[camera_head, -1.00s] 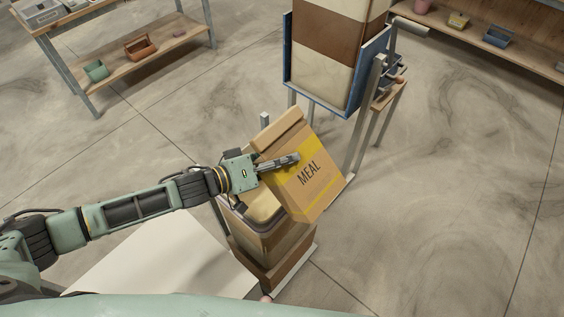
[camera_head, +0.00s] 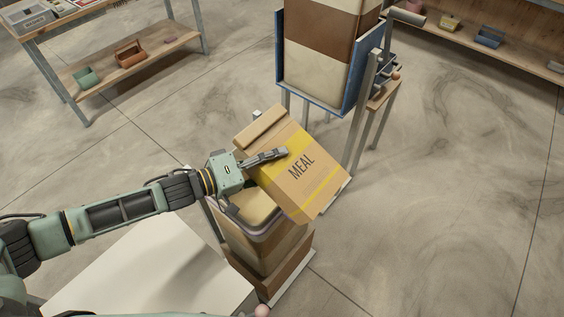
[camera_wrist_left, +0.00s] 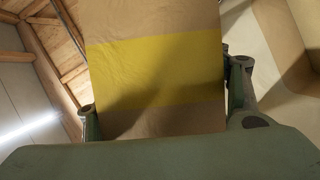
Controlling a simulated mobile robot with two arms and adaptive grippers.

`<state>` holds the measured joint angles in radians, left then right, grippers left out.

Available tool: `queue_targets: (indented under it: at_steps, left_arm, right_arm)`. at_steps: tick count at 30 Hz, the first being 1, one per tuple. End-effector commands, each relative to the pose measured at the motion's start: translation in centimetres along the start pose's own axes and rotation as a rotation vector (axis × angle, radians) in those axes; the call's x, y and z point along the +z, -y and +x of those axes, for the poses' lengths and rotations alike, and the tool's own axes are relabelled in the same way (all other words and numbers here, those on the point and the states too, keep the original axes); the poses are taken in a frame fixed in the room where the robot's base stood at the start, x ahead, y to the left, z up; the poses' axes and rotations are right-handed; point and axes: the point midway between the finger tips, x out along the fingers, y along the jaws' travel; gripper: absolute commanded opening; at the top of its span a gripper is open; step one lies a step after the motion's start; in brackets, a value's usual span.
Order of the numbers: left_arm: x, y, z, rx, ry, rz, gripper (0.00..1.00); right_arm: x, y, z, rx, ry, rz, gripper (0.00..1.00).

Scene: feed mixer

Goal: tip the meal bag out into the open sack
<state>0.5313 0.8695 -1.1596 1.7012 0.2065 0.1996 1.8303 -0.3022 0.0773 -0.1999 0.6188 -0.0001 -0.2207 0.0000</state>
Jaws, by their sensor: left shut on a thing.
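The meal bag (camera_head: 310,178) is a tan paper bag with a yellow band and the word MEAL. My left gripper (camera_head: 266,157) is shut on it, and the bag is tilted above the open sack. The bag also fills the middle of the left wrist view (camera_wrist_left: 155,65), between the two fingers. The open sack (camera_head: 262,236) stands below, with pale contents (camera_head: 252,206) showing at its top. The bag hides the sack's right part. Whether meal is falling cannot be seen. My right gripper is not in view.
A mixer with a blue frame (camera_head: 308,100) and a layered cream and brown hopper (camera_head: 318,65) stands behind the bag. A white surface (camera_head: 150,270) lies at the front left. Shelves with small bins stand at the back left (camera_head: 130,62) and back right (camera_head: 515,55). The right floor is clear.

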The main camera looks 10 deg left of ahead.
Motion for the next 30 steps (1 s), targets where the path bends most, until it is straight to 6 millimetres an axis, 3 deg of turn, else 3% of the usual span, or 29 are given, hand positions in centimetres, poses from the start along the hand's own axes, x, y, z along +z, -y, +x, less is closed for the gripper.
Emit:
queue_targets:
  at_steps: [15, 30]
  left_arm:
    - [-1.2, 2.2, -0.5, 0.062, 0.002, -0.130, 0.04]
    - [-1.3, 2.2, -0.6, 0.069, 0.002, -0.143, 0.04]
  right_arm:
    - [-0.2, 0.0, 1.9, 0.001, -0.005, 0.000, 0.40]
    - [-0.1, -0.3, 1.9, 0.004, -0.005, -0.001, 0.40]
